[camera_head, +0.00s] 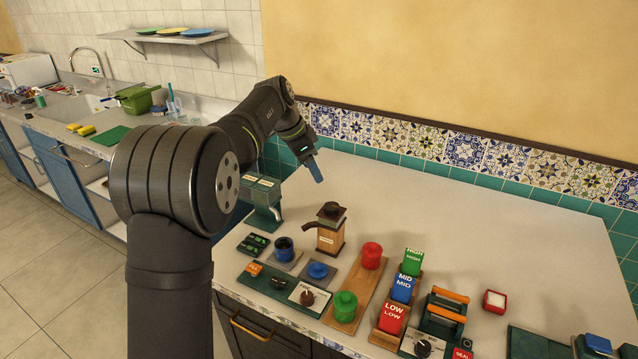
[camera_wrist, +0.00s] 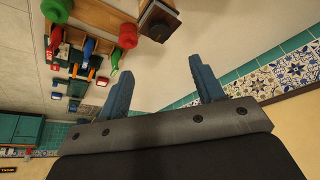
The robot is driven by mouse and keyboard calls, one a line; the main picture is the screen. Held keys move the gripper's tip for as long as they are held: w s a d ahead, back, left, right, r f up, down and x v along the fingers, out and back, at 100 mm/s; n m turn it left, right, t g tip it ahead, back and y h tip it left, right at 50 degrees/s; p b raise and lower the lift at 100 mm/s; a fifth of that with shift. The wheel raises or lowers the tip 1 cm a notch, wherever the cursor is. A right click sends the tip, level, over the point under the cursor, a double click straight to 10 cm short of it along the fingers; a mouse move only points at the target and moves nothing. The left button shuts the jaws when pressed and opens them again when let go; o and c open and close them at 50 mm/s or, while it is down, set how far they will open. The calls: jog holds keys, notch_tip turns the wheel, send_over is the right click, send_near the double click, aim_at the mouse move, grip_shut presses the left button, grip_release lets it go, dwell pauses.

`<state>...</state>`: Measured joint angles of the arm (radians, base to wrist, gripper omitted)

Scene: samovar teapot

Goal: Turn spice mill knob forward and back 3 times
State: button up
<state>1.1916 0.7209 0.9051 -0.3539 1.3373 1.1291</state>
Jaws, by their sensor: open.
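The wooden box-shaped mill (camera_head: 331,238) stands upright on the counter in the head view, with a dark knob (camera_head: 331,210) and a side handle on its dark top. It also shows in the wrist view (camera_wrist: 158,20), at the top edge and partly cut off. My gripper (camera_head: 317,172) is above the counter, behind and above the mill, with its blue fingers pointing down. In the wrist view my gripper (camera_wrist: 158,72) has its two fingers well apart with nothing between them. It is not touching the mill.
A grey-green metal box with a spout (camera_head: 264,198) stands left of the mill. A red knob (camera_head: 372,254) and a green knob (camera_head: 345,305) sit on a wooden board to its right. A control panel with a dial (camera_head: 307,298) is in front.

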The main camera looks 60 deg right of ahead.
aim_at(331, 206)
jog(key=shift+v, duration=1.7)
jog(key=x, duration=1.7)
jog(key=shift+s+d+f, duration=0.1)
jog(key=shift+s+f, duration=0.05)
jog(key=shift+f, duration=0.05)
jog(key=shift+c, duration=0.2)
jog(key=c, duration=0.9)
